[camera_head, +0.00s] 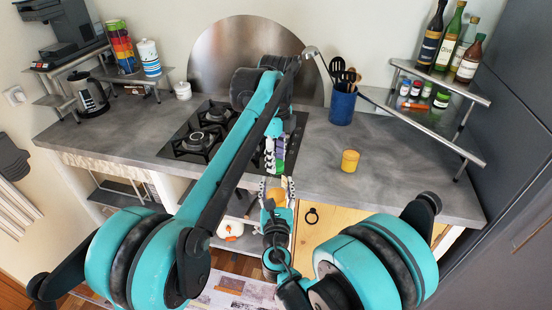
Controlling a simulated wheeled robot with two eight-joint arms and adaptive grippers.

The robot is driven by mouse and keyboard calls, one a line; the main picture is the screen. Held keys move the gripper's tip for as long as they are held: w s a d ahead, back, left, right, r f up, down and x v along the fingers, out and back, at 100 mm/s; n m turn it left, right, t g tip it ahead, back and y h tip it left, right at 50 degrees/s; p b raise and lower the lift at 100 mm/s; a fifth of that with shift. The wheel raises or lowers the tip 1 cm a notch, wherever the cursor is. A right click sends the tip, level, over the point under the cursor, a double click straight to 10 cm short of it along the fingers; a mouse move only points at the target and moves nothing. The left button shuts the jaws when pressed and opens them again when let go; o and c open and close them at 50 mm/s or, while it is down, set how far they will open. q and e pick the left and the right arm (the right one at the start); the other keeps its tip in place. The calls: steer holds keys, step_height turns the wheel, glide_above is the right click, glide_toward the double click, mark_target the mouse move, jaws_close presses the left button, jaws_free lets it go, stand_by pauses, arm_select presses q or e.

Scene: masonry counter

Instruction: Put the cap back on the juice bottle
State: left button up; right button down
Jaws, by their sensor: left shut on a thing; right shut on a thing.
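My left arm reaches over the hob and bends down, with its gripper (274,158) above the front edge of the counter. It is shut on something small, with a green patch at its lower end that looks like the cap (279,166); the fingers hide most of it. My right gripper (277,189) comes up from below, just in front of the counter edge. It is shut on a small orange thing that looks like the juice bottle (275,196), mostly hidden between the fingers. The two grippers are close, one above the other; I cannot tell whether cap and bottle touch.
A yellow cup (350,160) stands on the grey counter (395,165) to the right. Behind it is a blue utensil holder (342,107). A metal shelf (425,108) with bottles and jars is at right. A kettle (89,95) stands left of the black hob (190,143).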

arm_select(q)
steer(key=m, duration=0.7)
steer(key=shift+w+m, duration=0.1)
steer(key=shift+m, duration=0.2)
steer(key=m, duration=0.6)
steer(key=shift+d, duration=0.1)
steer(key=o, duration=0.7)
steer(key=shift+r, duration=2.2)
steer(key=shift+c, duration=0.5)
